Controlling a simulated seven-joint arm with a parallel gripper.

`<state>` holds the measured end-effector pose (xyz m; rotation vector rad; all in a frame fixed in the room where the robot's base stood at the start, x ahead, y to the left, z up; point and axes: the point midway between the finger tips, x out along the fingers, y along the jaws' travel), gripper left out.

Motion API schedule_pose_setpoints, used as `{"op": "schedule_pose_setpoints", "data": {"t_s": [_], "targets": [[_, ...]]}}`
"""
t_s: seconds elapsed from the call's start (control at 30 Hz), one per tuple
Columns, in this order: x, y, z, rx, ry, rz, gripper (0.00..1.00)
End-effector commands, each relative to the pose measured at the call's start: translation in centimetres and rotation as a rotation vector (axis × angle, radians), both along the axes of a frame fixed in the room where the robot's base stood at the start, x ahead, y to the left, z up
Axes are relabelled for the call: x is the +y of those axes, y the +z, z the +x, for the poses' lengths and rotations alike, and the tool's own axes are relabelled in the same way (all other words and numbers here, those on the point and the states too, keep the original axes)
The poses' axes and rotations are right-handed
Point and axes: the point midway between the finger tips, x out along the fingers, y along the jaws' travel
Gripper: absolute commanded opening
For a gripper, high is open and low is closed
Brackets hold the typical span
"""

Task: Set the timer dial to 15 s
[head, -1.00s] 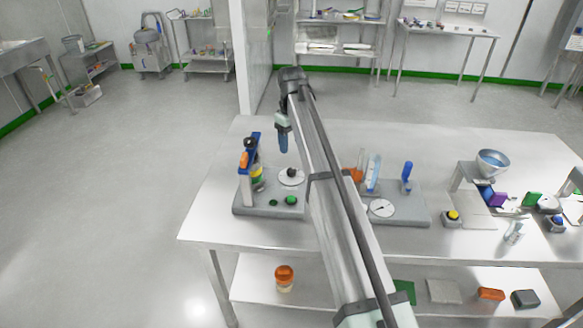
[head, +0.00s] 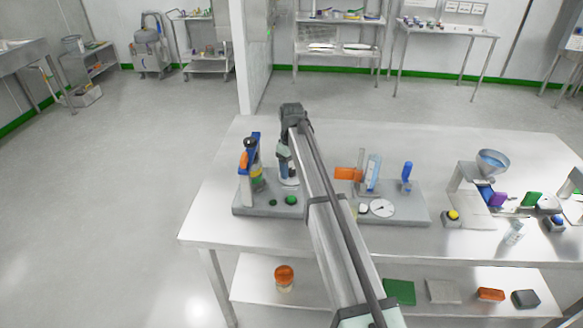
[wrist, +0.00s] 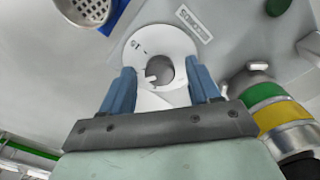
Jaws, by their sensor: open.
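The timer dial (wrist: 150,45) is a white disc with a grey round knob (wrist: 165,73) and a white pointer in the wrist view. Its few markings are too small to read surely. In the head view the dial (head: 291,182) is largely hidden by my gripper (head: 287,170), which points down over it. In the wrist view my gripper (wrist: 162,82) is open, with one blue finger on each side of the knob. Whether the fingers touch the knob or stand just above it cannot be told.
A green-and-yellow banded cylinder (wrist: 267,108) stands close right in the wrist view. A blue-and-orange fixture (head: 248,160) rises left, and a white gauge (head: 382,208) lies right.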

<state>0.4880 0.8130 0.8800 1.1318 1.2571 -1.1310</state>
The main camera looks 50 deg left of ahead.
Motion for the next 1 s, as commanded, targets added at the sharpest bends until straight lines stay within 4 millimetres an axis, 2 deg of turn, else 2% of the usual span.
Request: {"op": "schedule_pose_setpoints", "data": {"t_s": [0.1,0.7,1.0], "targets": [[0.0,0.02,0.0,0.0,0.0,0.0,0.61],[0.0,0.04,-0.01,0.0,0.0,0.0,0.05],[0.0,0.05,-0.01,0.0,-0.045,0.0,0.05]]}}
